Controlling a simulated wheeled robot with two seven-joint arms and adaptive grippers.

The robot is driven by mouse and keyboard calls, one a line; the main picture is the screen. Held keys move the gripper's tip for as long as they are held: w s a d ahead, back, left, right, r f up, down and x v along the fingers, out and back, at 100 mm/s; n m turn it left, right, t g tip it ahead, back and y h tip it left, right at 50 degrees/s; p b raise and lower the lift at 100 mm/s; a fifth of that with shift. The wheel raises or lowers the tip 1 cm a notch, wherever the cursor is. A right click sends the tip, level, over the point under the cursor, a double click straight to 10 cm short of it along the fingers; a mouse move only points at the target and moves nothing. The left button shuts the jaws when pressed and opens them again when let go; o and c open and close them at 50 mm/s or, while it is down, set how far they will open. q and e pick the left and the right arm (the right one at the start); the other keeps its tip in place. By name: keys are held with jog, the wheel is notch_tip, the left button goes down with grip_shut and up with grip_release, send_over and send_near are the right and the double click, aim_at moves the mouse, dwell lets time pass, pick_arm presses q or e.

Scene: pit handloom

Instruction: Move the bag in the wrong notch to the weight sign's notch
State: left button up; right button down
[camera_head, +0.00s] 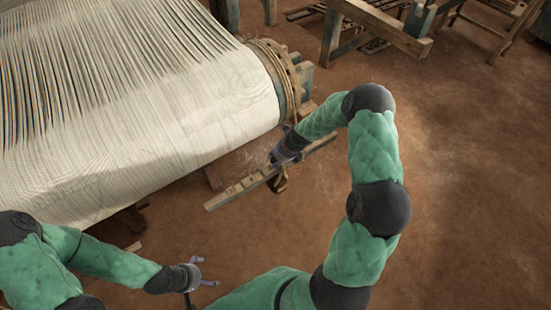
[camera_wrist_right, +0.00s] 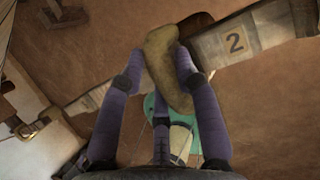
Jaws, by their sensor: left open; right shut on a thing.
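A brown, elongated bag (camera_wrist_right: 168,80) is between the fingers of my right gripper (camera_wrist_right: 160,55) in the right wrist view. It lies across the wooden notched rail (camera_wrist_right: 270,27) and hides part of it. I cannot tell whether it still rests in a notch. My left gripper (camera_head: 207,271) is open and empty, low and apart from the rail.
The loom's warp roll (camera_head: 130,110) fills the upper left, with a rope-wrapped end (camera_head: 280,75) close to my right forearm. Wooden frames (camera_head: 380,25) stand at the back. The brown earth floor (camera_head: 470,190) is clear on the right.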

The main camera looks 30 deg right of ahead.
jog(key=c, duration=0.8)
grip_release()
jog(key=shift+s+a+f, duration=0.1)
jog(key=shift+f, duration=0.1)
jog(key=shift+r, duration=0.4)
jog(key=v, duration=1.1)
jog(key=shift+d+r, duration=0.15)
jog(key=shift+d, duration=0.1)
jog(key=s+a+f+n+g, duration=0.1)
jog(key=s+a+f+n, duration=0.4)
jog(key=a+n, duration=0.3)
jog(key=s+a+f+n+g+y, duration=0.1)
jog(key=s+a+f+n, duration=0.5)
jog(key=n, duration=0.8)
jog(key=s+a+f+n+g+p, duration=0.1)
jog(key=s+a+f+n+g, duration=0.1)
jog(key=s+a+f+n, duration=0.4)
jog(key=shift+s+a+f+n+y, duration=0.1)
jog(key=shift+s+a+n, duration=0.45)
jog(key=shift+a+n, duration=0.35)
jog(key=shift+s+a+n+y, duration=0.1)
jog(key=shift+s+a+n, duration=0.5)
jog(key=shift+a+n, duration=0.25)
jog(key=shift+s+a+f+n+y, duration=0.1)
jog(key=shift+s+a+n, duration=0.45)
jog(key=shift+a+n, duration=0.3)
